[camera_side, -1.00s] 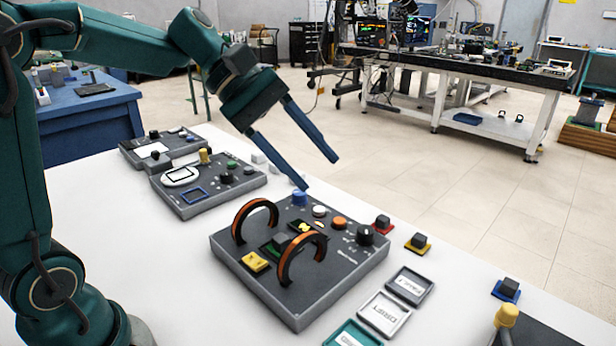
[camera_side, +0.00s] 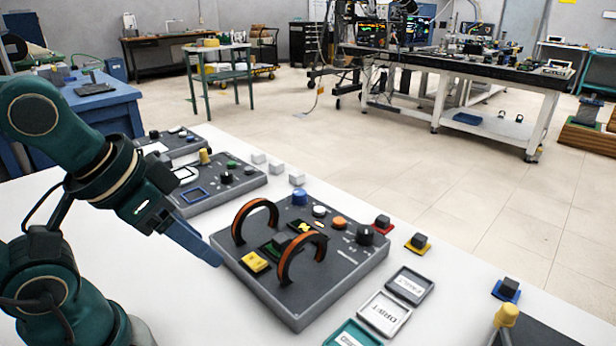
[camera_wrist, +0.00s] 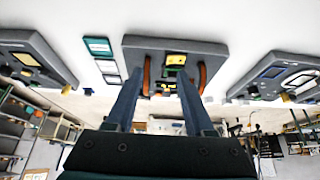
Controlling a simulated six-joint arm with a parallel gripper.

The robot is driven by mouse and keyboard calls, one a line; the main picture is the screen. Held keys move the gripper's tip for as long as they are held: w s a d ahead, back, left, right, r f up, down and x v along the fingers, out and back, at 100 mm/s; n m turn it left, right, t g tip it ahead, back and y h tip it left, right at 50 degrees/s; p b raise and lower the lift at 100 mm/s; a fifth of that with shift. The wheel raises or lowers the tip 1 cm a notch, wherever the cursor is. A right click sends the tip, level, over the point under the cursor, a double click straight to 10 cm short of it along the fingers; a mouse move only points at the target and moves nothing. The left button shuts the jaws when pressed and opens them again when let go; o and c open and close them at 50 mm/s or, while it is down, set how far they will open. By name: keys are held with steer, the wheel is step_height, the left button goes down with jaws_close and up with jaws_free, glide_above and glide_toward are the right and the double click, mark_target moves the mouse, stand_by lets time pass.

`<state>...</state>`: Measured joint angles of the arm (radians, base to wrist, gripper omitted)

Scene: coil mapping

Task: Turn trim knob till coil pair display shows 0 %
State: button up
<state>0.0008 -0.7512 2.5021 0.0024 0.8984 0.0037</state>
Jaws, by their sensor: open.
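The grey coil box (camera_side: 330,290) sits on the white table, with two upright orange-and-black coil rings (camera_side: 303,262). A black knob (camera_side: 365,236) is at its right end, and a blue knob (camera_side: 300,197) is at its back edge. I cannot tell from the labels which is the trim knob. A small yellow-lit display (camera_side: 304,227) lies between the rings; its reading is too small to make out. My gripper (camera_side: 216,260) is low beside the box's left edge, apart from the knobs. In the wrist view, its fingers (camera_wrist: 158,100) are spread and empty, pointing towards the box (camera_wrist: 205,47).
Two more grey panels (camera_side: 228,198) stand behind the box at left. White cubes (camera_side: 297,178) lie behind it. Labelled trays (camera_side: 385,314) and loose knobs on coloured bases (camera_side: 418,242) lie to its right. Bare table shows in front of the box.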

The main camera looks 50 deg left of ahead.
stand_by(0.5)
steer(key=o, duration=0.6)
steer(key=shift+s, duration=0.1)
steer(key=shift+o, duration=0.8)
steer(key=w+r, duration=0.2)
steer(key=r, duration=0.2)
steer(key=shift+w+r, duration=0.35)
steer(key=shift+w, duration=0.05)
steer(key=w+a+r+g, duration=0.1)
steer(key=w+r, duration=0.1)
steer(key=w, duration=0.4)
steer(key=w+a+r+g, duration=0.1)
steer(key=w+a+r, duration=0.1)
steer(key=w, duration=0.5)
steer(key=w+a+x, duration=0.1)
steer(key=x, duration=1.2)
steer(key=shift+f+g, duration=0.2)
steer(key=shift+g, duration=0.1)
steer(key=shift+r, duration=0.1)
